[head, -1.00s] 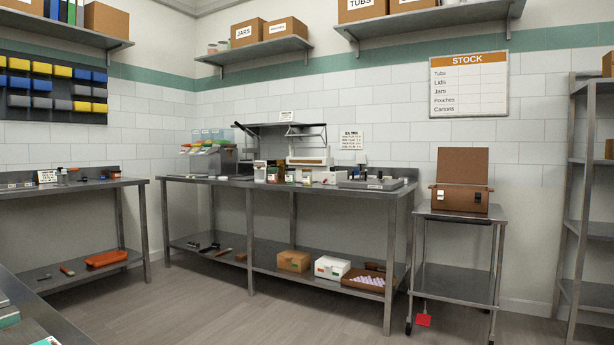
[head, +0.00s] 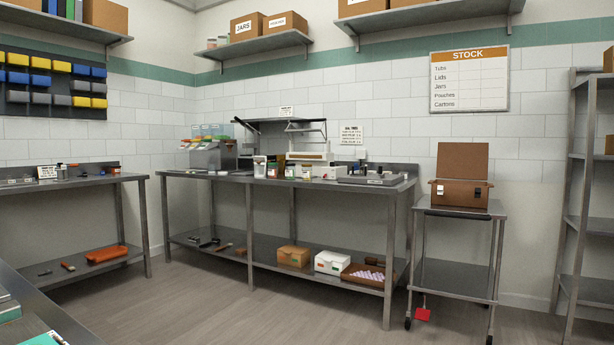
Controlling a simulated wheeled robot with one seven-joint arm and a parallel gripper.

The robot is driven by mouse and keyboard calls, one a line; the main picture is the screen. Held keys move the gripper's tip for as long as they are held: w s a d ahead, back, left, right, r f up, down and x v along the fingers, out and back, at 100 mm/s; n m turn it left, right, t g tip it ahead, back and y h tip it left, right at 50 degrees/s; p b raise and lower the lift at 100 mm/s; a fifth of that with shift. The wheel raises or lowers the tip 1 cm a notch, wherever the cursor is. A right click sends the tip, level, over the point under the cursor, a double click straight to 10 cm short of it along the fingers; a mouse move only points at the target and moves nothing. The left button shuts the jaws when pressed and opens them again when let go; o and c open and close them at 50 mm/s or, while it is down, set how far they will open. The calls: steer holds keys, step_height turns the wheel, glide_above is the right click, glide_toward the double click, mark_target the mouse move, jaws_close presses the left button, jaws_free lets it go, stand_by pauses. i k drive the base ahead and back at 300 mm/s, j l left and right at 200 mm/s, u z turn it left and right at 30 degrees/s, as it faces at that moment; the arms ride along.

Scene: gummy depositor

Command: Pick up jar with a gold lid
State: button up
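A cluster of small jars and packs (head: 290,171) stands on the long steel bench (head: 340,182) against the back wall. They are too small in the head view to tell which one has a gold lid. Two more small jars (head: 217,42) stand on the wall shelf beside the box marked JARS; their lids are not clear either. My gripper is not in view.
A cart (head: 460,209) with an open brown case (head: 461,191) stands right of the bench. A tall rack (head: 570,200) is at the far right. Another bench (head: 100,181) is at the left. A work surface edge (head: 50,310) shows at lower left. The floor (head: 220,305) between is clear.

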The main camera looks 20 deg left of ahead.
mark_target(306, 171)
steer(key=i+j+u, duration=0.3)
steer(key=i, duration=0.2)
steer(key=i+u, duration=0.3)
steer(key=i, duration=0.2)
